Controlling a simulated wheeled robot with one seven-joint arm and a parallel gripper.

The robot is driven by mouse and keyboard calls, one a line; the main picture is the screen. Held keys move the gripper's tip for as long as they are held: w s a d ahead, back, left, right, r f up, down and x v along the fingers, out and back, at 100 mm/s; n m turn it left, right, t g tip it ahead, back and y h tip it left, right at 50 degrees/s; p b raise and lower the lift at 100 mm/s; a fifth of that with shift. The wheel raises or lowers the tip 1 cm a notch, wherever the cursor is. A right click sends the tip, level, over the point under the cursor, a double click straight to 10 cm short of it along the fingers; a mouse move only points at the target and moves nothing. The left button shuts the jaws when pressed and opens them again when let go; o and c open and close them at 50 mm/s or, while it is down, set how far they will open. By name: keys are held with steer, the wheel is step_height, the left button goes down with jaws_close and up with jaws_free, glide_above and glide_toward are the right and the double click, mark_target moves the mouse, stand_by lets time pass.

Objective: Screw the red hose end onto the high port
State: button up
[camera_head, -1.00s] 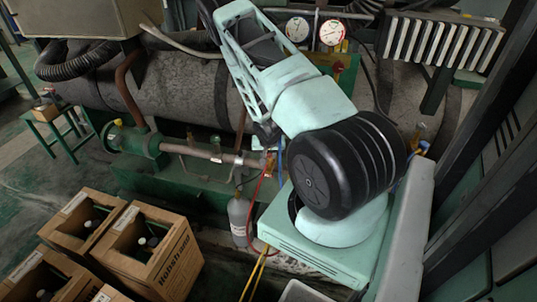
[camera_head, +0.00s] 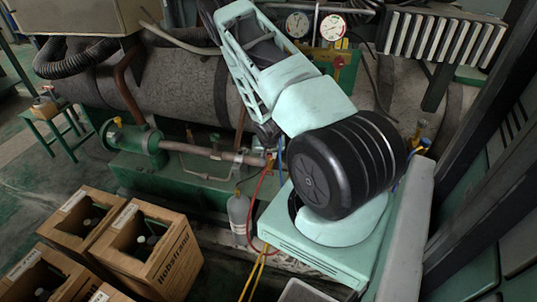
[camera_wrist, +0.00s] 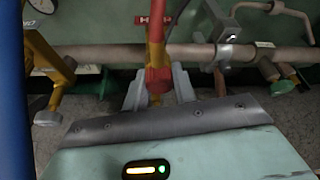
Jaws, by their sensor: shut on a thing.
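In the wrist view, my gripper (camera_wrist: 158,92) is shut on the red hose end (camera_wrist: 158,76), its two grey fingers on either side of it. The two appear to meet, but I cannot tell whether the thread is engaged. In the head view, the red hose (camera_head: 256,192) hangs in a curve below my wrist, beside a grey cylinder (camera_head: 238,215).
A brown pipe with a clamp (camera_wrist: 225,50) runs right of the port. A second yellow fitting (camera_wrist: 48,60) and a blue hose (camera_wrist: 12,90) are at left. Gauges (camera_head: 332,27) sit above. Cardboard boxes (camera_head: 150,250) stand on the floor at lower left.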

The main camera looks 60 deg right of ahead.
steer(key=shift+f, duration=0.35)
steer(key=shift+m+g+b, duration=0.3)
steer(key=shift+m+b, duration=0.25)
steer(key=shift+m, duration=0.45)
steer(key=shift+m+g+h, duration=0.3)
steer(key=shift+m, duration=0.5)
steer(key=shift+w+m+g+b, duration=0.1)
steer(key=shift+m+g+b, duration=0.4)
steer(key=shift+m, duration=1.3)
